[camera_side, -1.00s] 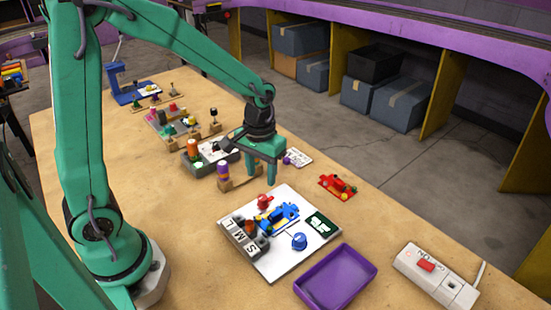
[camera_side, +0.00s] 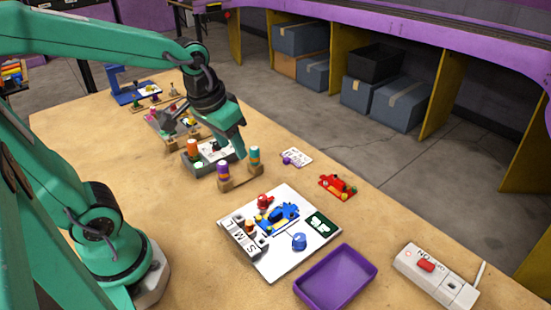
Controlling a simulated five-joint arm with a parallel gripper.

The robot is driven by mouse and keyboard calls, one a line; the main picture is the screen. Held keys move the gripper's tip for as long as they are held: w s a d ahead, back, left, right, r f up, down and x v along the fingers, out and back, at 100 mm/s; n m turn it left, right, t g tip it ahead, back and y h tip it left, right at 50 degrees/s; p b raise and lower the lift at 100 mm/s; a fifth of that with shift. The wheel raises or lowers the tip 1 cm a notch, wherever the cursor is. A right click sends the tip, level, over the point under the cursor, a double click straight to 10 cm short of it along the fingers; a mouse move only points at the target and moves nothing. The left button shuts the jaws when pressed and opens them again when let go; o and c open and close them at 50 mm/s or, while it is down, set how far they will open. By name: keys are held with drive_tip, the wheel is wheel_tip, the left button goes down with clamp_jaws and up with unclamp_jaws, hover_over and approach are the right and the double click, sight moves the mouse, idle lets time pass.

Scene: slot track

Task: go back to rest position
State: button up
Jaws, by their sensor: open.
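My gripper (camera_side: 233,146) is open and empty. It hangs tilted above the far side of the wooden stand (camera_side: 240,180), which holds a purple-and-orange peg (camera_side: 223,173) and a teal-and-orange peg (camera_side: 255,157). Its fingers partly overlap each other in this view and partly hide the grey tray (camera_side: 196,166) behind. The white board (camera_side: 280,258) lies in front, apart from my gripper. On it are a blue car-like piece (camera_side: 278,218), a red piece (camera_side: 265,202), a blue round piece (camera_side: 299,241) and a grey block lettered S, M, L (camera_side: 240,240).
A purple tray (camera_side: 338,275) and a white switch box (camera_side: 435,273) are at the front right. A red car-like piece (camera_side: 338,186) and a small white card (camera_side: 297,156) lie right of the stand. Bare table shows at left of the board.

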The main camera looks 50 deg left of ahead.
drive_tip(key=s+r+m+t, duration=0.1)
drive_tip(key=s+r+t, duration=0.1)
drive_tip(key=s, duration=0.4)
drive_tip(key=shift+a+r, duration=0.2)
drive_tip(key=shift+r, duration=0.6)
